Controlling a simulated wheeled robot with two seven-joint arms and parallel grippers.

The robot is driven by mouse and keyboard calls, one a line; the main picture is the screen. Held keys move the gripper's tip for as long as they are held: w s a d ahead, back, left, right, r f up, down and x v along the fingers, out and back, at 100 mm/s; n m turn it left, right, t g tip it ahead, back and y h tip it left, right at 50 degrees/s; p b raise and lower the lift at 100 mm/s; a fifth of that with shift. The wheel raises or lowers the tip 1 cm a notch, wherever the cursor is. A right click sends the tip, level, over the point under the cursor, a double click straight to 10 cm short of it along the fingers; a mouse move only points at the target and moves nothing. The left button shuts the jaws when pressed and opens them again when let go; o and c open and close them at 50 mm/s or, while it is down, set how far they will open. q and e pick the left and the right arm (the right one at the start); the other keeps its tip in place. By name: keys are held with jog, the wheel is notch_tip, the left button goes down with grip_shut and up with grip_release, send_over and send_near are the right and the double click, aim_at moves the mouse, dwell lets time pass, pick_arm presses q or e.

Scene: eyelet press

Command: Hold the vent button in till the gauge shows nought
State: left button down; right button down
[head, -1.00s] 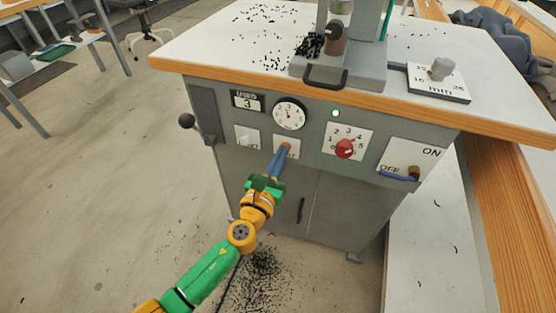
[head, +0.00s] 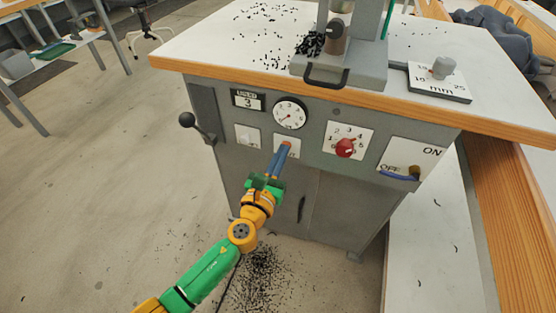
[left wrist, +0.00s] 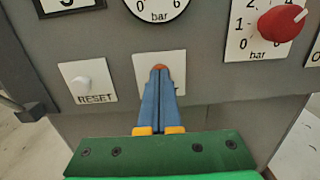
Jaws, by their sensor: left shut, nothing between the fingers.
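The vent button, with an orange-red top (left wrist: 160,67), is on a white plate (left wrist: 177,62) on the front of the grey cabinet. My left gripper (head: 285,147) is shut and empty, its blue fingertips against the button; the fingers hide most of the plate, and the button's depth is unclear. The round white gauge (head: 290,113) is just above. Its small needle appears to point to the lower left, towards 0. In the left wrist view the gauge (left wrist: 160,10) is cut off at the top, showing 0, 6 and "bar". My right gripper is not in view.
A RESET button (left wrist: 83,82) is left of the vent plate. A red knob (head: 345,148) on a numbered plate is to the right, then an ON/OFF lever (head: 400,176) at OFF. A ball-ended lever (head: 187,120) sticks out at left. The small lamp (head: 336,112) is dark.

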pick_arm(q)
jog(key=shift+w+r, duration=0.15)
jog(key=shift+r, duration=0.25)
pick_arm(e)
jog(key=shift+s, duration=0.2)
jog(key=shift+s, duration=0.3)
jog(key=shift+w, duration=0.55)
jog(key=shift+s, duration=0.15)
